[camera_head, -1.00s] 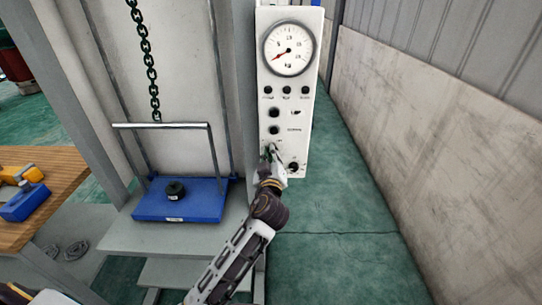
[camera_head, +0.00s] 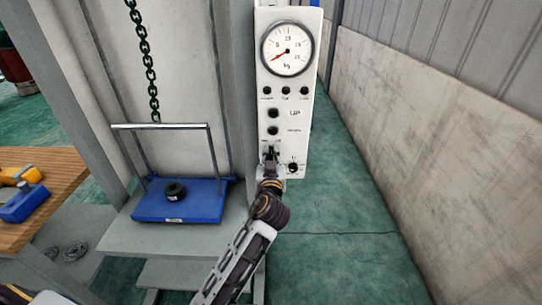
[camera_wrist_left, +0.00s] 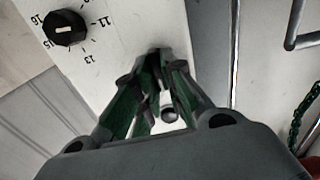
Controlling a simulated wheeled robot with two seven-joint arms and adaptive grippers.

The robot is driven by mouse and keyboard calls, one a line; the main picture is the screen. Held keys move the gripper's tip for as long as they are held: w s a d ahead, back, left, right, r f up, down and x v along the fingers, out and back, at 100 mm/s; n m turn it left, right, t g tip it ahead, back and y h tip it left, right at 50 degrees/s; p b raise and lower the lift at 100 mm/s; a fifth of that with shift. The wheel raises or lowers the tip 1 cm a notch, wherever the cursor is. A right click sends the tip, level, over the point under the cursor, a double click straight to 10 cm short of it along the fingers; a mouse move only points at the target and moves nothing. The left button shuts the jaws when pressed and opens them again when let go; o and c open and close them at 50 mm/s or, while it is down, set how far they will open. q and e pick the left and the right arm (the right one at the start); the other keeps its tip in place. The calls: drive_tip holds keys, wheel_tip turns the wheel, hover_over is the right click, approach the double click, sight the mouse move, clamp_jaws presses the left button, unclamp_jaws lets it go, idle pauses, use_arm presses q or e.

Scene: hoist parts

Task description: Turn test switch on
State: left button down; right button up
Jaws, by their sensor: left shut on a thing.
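The white control panel (camera_head: 284,125) stands upright on the grey column. Its test switch (camera_wrist_left: 168,105) shows in the left wrist view as a small pale lever with a dark rounded end, between my green-padded fingers. My left gripper (camera_head: 270,156) is at the lower left of the panel, and its fingers also show in the left wrist view (camera_wrist_left: 157,92). It is shut on the switch lever. The fingers hide the switch's base, and I cannot tell its position. My right gripper is not in view.
A black rotary knob (camera_wrist_left: 64,28) sits close beside my left gripper. A round gauge (camera_head: 288,49) and several dark buttons are above. A blue platform (camera_head: 150,208) carries a black weight (camera_head: 175,190) at left, below a green chain (camera_head: 145,62). The floor at right is clear.

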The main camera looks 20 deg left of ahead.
use_arm(q)
drive_tip(key=shift+m, duration=1.1)
drive_tip(key=shift+d+m+p, duration=0.1)
drive_tip(key=shift+m+p, duration=0.45)
drive_tip(key=shift+m, duration=1.05)
drive_tip(key=shift+m+p, duration=0.3)
drive_tip(key=shift+m, duration=0.1)
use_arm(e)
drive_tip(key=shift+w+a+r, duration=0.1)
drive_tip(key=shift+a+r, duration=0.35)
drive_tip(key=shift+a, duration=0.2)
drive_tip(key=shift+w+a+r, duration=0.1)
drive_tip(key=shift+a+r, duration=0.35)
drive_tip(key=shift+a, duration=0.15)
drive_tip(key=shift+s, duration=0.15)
use_arm(q)
drive_tip(key=c, duration=1.5)
unclamp_jaws()
drive_tip(key=shift+d, duration=0.1)
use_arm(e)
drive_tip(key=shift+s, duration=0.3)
